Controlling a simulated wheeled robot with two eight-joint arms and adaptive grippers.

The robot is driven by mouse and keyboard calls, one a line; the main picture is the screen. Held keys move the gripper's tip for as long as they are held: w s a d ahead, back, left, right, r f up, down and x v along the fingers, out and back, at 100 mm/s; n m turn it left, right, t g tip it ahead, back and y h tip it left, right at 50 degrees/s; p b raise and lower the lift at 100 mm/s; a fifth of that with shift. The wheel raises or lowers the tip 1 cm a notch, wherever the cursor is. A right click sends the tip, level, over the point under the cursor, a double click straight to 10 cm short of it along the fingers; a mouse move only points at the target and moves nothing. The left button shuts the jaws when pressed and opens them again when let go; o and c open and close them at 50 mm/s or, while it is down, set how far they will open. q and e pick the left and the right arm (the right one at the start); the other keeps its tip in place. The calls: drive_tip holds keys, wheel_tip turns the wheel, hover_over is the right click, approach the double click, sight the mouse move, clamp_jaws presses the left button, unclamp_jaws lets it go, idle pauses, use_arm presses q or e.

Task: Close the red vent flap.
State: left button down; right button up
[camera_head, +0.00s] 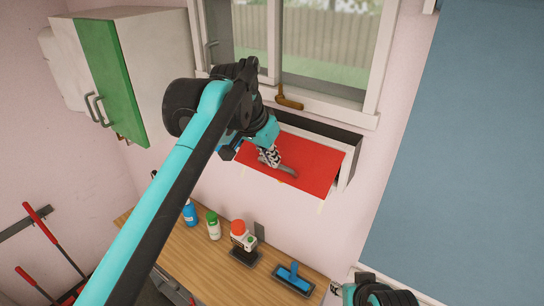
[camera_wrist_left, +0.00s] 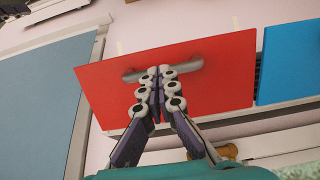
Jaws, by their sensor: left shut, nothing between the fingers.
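The red vent flap (camera_head: 318,160) is tilted out from the wall below the window, and a dark gap shows along its top edge. A grey bar handle (camera_head: 286,171) is on its face. In the left wrist view the red flap (camera_wrist_left: 222,82) fills the middle, with its handle (camera_wrist_left: 188,67) across it. My left gripper (camera_head: 272,160) is shut and empty, with its fingertips (camera_wrist_left: 160,72) at the handle; I cannot tell whether they touch it. My right gripper (camera_head: 337,289) shows only partly at the bottom edge, its jaws unclear.
A blue panel (camera_wrist_left: 288,65) sits beside the red flap. A window handle (camera_head: 288,102) hangs above it. Below, the wooden counter (camera_head: 190,262) holds a blue bottle (camera_head: 190,212), a green-capped bottle (camera_head: 213,226), a red-topped container (camera_head: 240,236) and a blue-handled tool (camera_head: 293,277).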

sight(275, 177)
use_arm(q)
drive_tip(key=f+t+h+b, duration=0.1)
drive_tip(key=f+b, duration=0.1)
drive_tip(key=w+f+t+h+b, duration=0.1)
drive_tip(key=f+t+b, duration=0.1)
drive_tip(key=b, duration=0.1)
drive_tip(key=f+t+h+b, duration=0.1)
drive_tip(key=f+t+b, duration=0.1)
drive_tip(key=f+b, duration=0.1)
drive_tip(key=shift+w+d, duration=0.2)
drive_tip(key=shift+d, duration=0.2)
drive_tip(key=shift+w+d+f+b, duration=0.3)
drive_tip(key=shift+w+f+b, duration=0.1)
drive_tip(key=shift+f+b, duration=0.15)
drive_tip(key=shift+b+x, duration=0.35)
drive_tip(key=shift+x, duration=1.1)
drive_tip(key=shift+f, duration=0.15)
